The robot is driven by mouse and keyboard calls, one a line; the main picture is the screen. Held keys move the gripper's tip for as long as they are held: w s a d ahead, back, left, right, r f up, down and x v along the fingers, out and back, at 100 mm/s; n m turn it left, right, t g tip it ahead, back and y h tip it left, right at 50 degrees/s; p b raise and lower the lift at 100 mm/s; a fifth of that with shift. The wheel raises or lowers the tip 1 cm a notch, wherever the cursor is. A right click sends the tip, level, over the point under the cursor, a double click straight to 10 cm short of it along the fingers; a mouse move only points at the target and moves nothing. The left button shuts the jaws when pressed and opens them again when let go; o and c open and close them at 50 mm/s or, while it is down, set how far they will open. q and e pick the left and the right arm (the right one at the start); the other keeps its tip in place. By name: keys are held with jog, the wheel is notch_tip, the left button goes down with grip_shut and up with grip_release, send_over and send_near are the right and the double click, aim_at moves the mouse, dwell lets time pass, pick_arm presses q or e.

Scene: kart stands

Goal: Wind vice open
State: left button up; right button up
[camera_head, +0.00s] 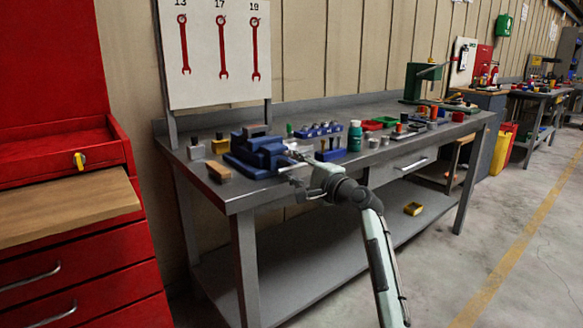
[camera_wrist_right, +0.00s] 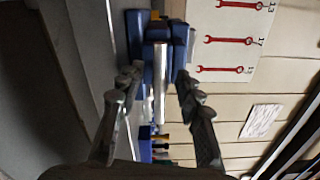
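The blue vice (camera_head: 258,150) sits at the left front corner of the grey workbench (camera_head: 345,168). In the right wrist view the vice (camera_wrist_right: 135,35) is ahead of my right gripper (camera_wrist_right: 158,78). A silver bar (camera_wrist_right: 160,95) of the vice points toward the wrist camera and appears between the two fingers, with gaps on both sides. My right gripper (camera_head: 302,168) is open at the vice's front right side; its fingers are small in the head view. I cannot tell whether either finger touches the vice. My left gripper is out of view.
A wooden block (camera_head: 218,172) lies left of the vice. Blue racks (camera_head: 331,154) and a green bottle (camera_head: 355,136) stand to its right. A wrench board (camera_head: 215,55) rises behind. A red cabinet (camera_head: 70,240) stands at the left. The floor on the right is clear.

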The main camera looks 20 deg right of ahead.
jog(key=v, duration=1.2)
jog(key=s+f+n+g+h, duration=0.1)
jog(key=s+f+n+g, duration=0.2)
jog(key=f, duration=0.9)
jog(key=s+f+n+g+h, duration=0.2)
jog(key=s+f, duration=0.2)
jog(key=f, duration=0.8)
jog(key=s+f+n+g+h, duration=0.1)
jog(key=s+f+n+g, duration=0.2)
jog(key=f, duration=0.9)
jog(key=s+f+n+g+h, duration=0.1)
jog(key=s+f+n+g, duration=0.2)
jog(key=s+f, duration=0.8)
jog(key=s+f+n+g+h, duration=0.2)
jog(key=s+f+n, duration=0.5)
jog(key=s+f, duration=0.5)
jog(key=s+g, duration=0.1)
jog(key=s, duration=0.5)
jog(key=shift+d+f+n+g+h, duration=0.3)
jog(key=shift+d+g, duration=0.1)
